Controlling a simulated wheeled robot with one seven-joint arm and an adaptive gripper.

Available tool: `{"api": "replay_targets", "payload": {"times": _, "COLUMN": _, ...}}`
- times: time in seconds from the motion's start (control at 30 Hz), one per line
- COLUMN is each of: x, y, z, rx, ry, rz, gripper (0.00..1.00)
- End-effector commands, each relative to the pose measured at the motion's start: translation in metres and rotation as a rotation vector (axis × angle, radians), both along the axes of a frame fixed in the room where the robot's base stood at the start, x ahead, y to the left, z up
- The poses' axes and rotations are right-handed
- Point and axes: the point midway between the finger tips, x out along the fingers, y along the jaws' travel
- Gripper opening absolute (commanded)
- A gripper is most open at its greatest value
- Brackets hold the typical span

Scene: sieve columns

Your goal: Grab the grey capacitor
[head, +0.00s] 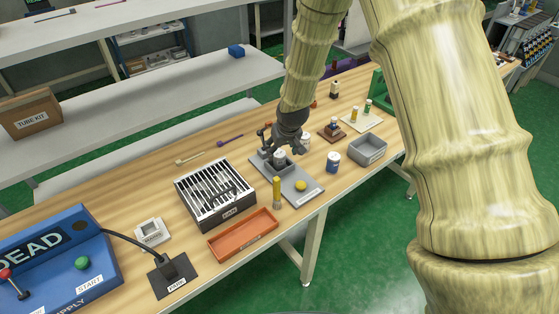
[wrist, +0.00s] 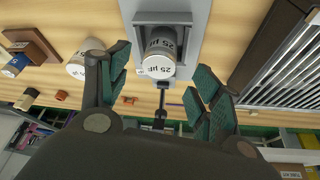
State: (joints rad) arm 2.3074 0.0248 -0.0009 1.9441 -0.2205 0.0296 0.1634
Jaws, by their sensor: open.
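A grey capacitor (wrist: 161,48) with a white end labelled 25 µF sits in a grey cradle (wrist: 188,20) in the wrist view. In the head view the capacitor (head: 280,157) shows as a small pale cylinder in the cradle on a grey plate, just below my gripper (head: 284,146). In the wrist view my gripper (wrist: 158,66) is open, with one finger on either side of the capacitor's near end. A gap shows on both sides, and the fingers do not appear to touch it.
A pale can (wrist: 82,66) stands close outside the left finger. A slatted black box (head: 214,192) is on the other side. A yellow post (head: 276,192) and yellow knob (head: 301,185) are near the plate's front. A blue-and-white can (head: 333,161) and grey bin (head: 368,150) stand right.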

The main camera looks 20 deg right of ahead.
Motion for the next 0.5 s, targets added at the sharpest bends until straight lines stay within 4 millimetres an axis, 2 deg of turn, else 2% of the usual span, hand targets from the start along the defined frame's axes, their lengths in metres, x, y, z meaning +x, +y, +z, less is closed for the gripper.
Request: {"api": "replay_targets", "payload": {"times": 0.5, "x": 0.018, "y": 0.000, "z": -0.037, "rx": 0.000, "ry": 0.001, "rz": -0.002, "gripper": 0.64}}
